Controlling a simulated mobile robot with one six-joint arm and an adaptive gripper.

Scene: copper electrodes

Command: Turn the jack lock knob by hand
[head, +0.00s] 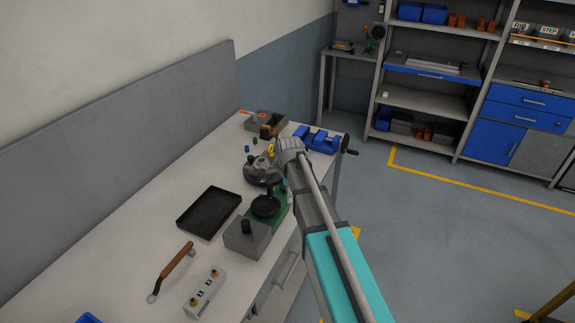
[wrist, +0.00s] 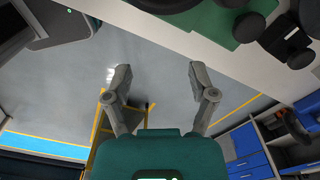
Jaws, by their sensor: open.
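A green-based device (head: 279,216) with a grey block and a black round plate (head: 265,206) stands near the bench's front edge. I cannot tell which part is the jack lock knob. In the wrist view, a green plate (wrist: 208,20) and a round black knob (wrist: 249,27) show at the top, beyond the right fingertip. My gripper (wrist: 157,75) is open and empty, its fingers apart over a view of the floor. In the head view my arm hides the gripper's fingers and part of the bench edge.
Behind the device are a dark round-based fixture (head: 257,172), a blue vise (head: 318,139) and a grey box (head: 266,119). A black tray (head: 209,213), a brown-handled tool (head: 172,268) and a grey terminal block (head: 205,292) lie to the left. Bench space around the tray is clear.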

